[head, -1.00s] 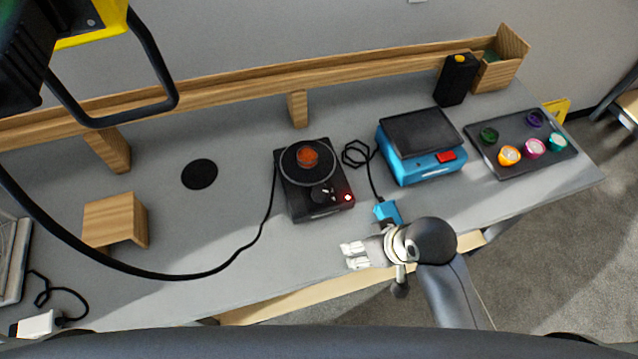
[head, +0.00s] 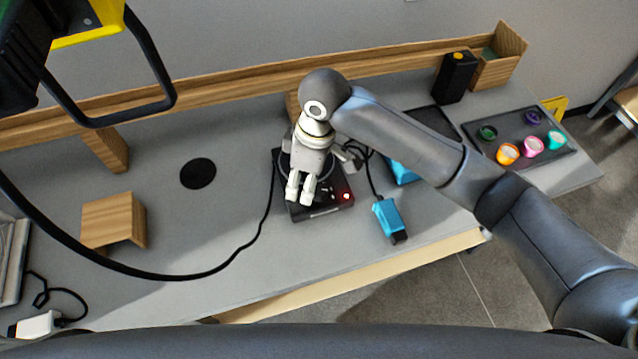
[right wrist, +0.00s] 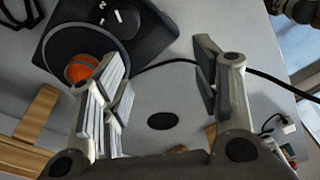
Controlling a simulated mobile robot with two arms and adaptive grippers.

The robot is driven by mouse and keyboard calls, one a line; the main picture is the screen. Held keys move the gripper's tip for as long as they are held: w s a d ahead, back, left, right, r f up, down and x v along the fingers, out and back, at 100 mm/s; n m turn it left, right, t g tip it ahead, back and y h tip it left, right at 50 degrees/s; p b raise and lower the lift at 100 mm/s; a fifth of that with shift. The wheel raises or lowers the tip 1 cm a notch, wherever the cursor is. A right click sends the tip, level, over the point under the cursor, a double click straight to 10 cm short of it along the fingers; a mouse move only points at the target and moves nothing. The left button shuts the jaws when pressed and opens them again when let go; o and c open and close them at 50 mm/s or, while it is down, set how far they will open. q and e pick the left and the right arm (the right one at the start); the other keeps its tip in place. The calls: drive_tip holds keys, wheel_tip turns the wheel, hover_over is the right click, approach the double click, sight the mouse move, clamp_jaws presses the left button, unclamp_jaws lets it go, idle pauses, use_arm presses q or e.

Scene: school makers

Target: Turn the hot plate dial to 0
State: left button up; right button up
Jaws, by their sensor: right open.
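The hot plate (head: 335,203) is a black box with a red light at its front right corner. My right gripper (head: 299,198) hangs over it in the head view and hides much of its top. In the right wrist view the hot plate (right wrist: 161,35) is at the upper left. Its black dial (right wrist: 125,19) has a white pointer mark, with white numbers beside it. An orange-red container (right wrist: 82,69) stands on the round heating plate. In the right wrist view my right gripper (right wrist: 162,55) is open and empty, with the dial beyond its left finger. My left gripper is not in view.
A blue device (head: 403,172) is partly behind my right arm. A blue cabled box (head: 388,217) lies to the hot plate's right. A dark tray (head: 513,160) of coloured containers is farther right. A wooden stand (head: 113,220) is at left; the table between is mostly clear.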

sight(319, 189)
drive_tip(key=w+d+r+h, duration=0.2)
drive_tip(key=w+d+r, duration=0.1)
wheel_tip(319, 189, down, 11)
drive_tip(key=shift+a+f+p, duration=0.1)
drive_tip(key=shift+p, duration=0.65)
drive_tip(key=c, duration=1.1)
drive_tip(key=shift+n, duration=0.3)
